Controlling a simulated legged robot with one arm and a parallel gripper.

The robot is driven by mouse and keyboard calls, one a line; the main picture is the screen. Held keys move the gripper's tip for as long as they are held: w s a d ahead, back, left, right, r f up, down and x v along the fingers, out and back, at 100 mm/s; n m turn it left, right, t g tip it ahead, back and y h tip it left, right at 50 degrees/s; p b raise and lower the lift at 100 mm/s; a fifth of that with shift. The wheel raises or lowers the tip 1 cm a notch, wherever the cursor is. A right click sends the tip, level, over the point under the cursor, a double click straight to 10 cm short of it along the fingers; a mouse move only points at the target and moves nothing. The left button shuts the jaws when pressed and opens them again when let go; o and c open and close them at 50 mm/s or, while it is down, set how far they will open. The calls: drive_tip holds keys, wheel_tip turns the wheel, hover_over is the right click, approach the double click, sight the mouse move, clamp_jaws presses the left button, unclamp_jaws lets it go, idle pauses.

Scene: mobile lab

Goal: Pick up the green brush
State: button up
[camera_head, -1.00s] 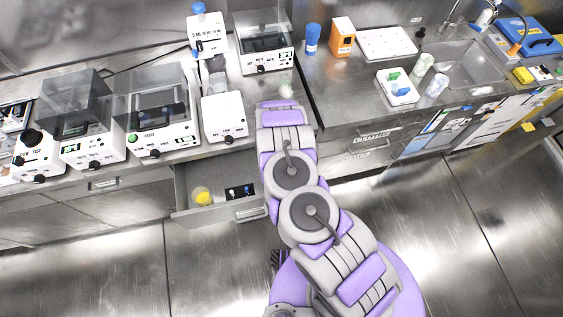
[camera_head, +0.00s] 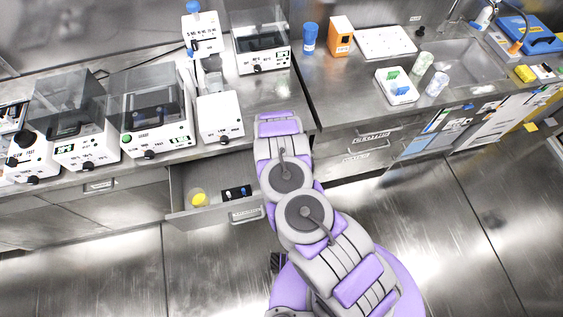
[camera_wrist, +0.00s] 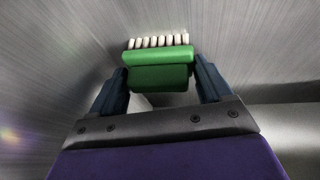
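The green brush (camera_wrist: 158,75) is in the wrist view, with a row of pale bristle tufts along its far edge. My gripper (camera_wrist: 160,82) has one dark finger on each side of the brush. Both fingers meet its sides, and it looks held between them. In the head view my arm hides the gripper and the brush; it reaches over the right end of an open drawer (camera_head: 215,218).
The drawer holds a yellow item (camera_head: 199,200) and a dark block (camera_head: 236,193). Lab instruments (camera_head: 155,125) line the counter at left. A white tray (camera_head: 397,90) and a sink (camera_head: 465,65) are at right. The floor in front is clear.

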drive_tip(key=shift+d, duration=0.4)
drive_tip(key=shift+c, duration=1.4)
drive_tip(key=shift+a, duration=0.1)
drive_tip(key=shift+c, duration=0.8)
drive_tip(key=shift+a, duration=0.2)
drive_tip(key=shift+c, duration=0.8)
drive_tip(key=shift+a, duration=0.5)
drive_tip(key=shift+d+r+p, duration=0.5)
drive_tip(key=shift+r+p, duration=0.05)
drive_tip(key=shift+r, duration=0.05)
drive_tip(key=shift+s, duration=0.4)
drive_tip(key=s, duration=0.3)
drive_tip(key=shift+s+a, duration=0.15)
drive_tip(key=shift+a, duration=0.2)
wheel_tip(320, 180, up, 14)
drive_tip(key=p, duration=0.3)
drive_tip(key=shift+a+f+p, duration=0.15)
drive_tip(key=shift+p, duration=0.25)
